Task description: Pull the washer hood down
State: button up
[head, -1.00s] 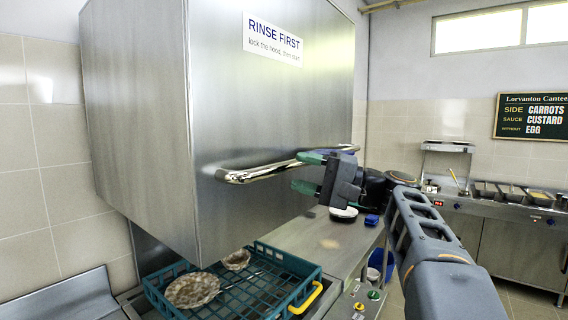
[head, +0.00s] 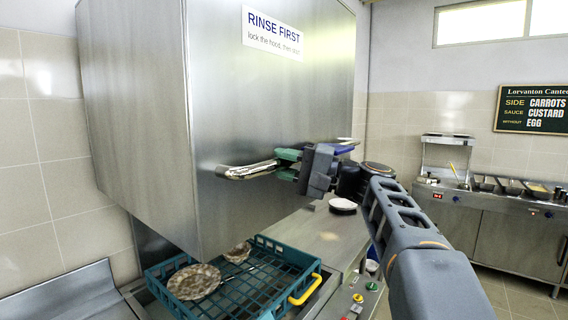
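The washer hood (head: 150,130) is a large brushed-steel box on the left in the head view. It is raised, with its lower edge above the rack. A shiny bar handle (head: 246,171) runs across the lower part of its front face.
A teal rack (head: 222,299) with dirty plates (head: 194,281) and a yellow handle (head: 305,290) sits below the hood. A steel counter (head: 310,235) extends behind it, with a stack of white plates (head: 343,204). Control buttons (head: 357,298) are at the front.

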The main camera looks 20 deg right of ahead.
grip_shut()
notch_tip(320, 180, down, 43)
jog(key=b, duration=3.7)
jog(key=shift+r, duration=0.2)
jog(key=shift+f, duration=0.1)
jog(key=shift+o, duration=0.9)
grip_release()
jog(key=shift+o, duration=1.4)
jog(key=shift+d, duration=0.1)
jog(key=p+v, duration=0.2)
jog(key=v, duration=1.1)
jog(key=shift+s+d, duration=0.2)
jog(key=shift+d, duration=0.1)
